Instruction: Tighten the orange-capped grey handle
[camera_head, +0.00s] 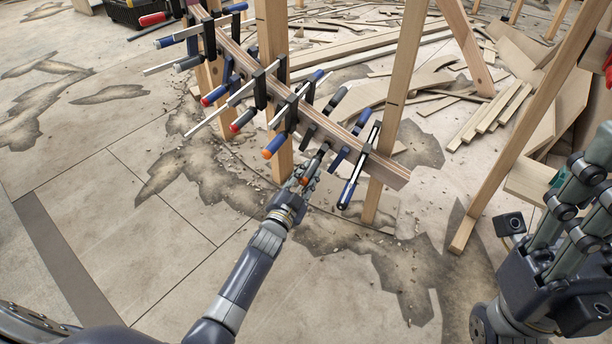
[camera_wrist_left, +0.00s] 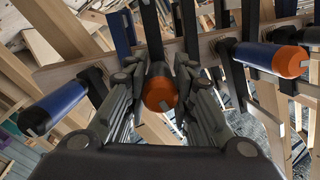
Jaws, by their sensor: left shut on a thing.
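The grey handle with an orange cap (camera_wrist_left: 160,94) sits between the fingers of my left gripper in the left wrist view, its cap facing the camera. My left gripper (camera_head: 304,175) is shut on this handle, below the curved wooden stringer (camera_head: 340,138); the fingers cover much of the handle in the head view. Another orange-capped handle, blue (camera_wrist_left: 268,57), is to the right in the wrist view and shows to the left of my gripper in the head view (camera_head: 274,145). My right gripper (camera_head: 590,190) is at the right edge, partly cut off and away from the stringer.
Several clamps with blue, red and black handles line the stringer. A blue-handled clamp (camera_head: 352,180) hangs close on the right of my left gripper. Wooden posts (camera_head: 400,80) support the stringer. Planks and scraps (camera_head: 430,90) litter the floor behind; the floor at left is mostly open.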

